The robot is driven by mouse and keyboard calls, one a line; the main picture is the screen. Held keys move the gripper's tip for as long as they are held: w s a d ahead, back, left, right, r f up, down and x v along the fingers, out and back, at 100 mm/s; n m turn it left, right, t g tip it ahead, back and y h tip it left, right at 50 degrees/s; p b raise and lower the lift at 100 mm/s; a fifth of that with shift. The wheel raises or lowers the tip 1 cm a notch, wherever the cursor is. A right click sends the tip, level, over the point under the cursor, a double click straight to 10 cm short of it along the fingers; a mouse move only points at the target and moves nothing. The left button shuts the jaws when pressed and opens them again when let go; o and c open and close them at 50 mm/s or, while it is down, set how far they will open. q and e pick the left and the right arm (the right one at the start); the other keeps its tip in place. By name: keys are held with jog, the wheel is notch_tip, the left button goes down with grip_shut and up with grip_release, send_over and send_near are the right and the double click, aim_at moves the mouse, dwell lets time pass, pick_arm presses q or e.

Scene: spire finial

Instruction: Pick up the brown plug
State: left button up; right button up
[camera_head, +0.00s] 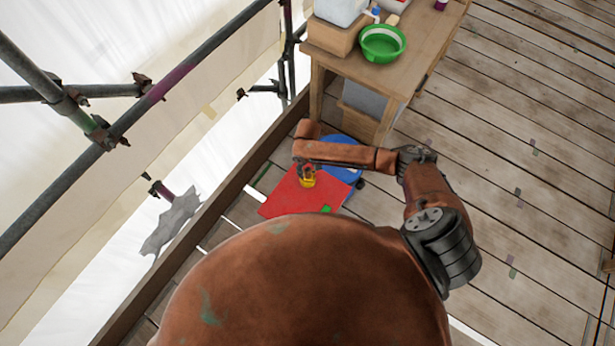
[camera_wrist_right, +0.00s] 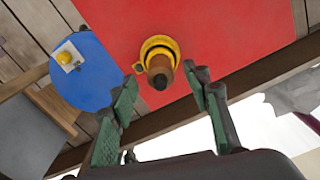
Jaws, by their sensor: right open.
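The brown plug (camera_wrist_right: 160,70) shows in the right wrist view with its dark tip toward the camera. It stands in or against a yellow ring-shaped holder (camera_wrist_right: 160,45) with a small loop at its left, on the red mat (camera_wrist_right: 220,30). The holder also shows in the head view (camera_head: 308,181); the plug cannot be made out clearly there. My right gripper (camera_wrist_right: 164,84) is open, its two green-padded fingers to the left and right of the plug in the picture, with gaps and no visible contact. My left gripper is not in view.
A blue round disc (camera_wrist_right: 85,88) lies beside the mat, with a white card and yellow knob on it. A wooden table (camera_head: 425,40) with a green bowl (camera_head: 383,43) stands behind. A wooden edge board and scaffold pipes run along the left. Plank floor at right is open.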

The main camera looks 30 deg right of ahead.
jog(key=shift+f, duration=1.3)
jog(key=shift+c, duration=0.4)
grip_shut()
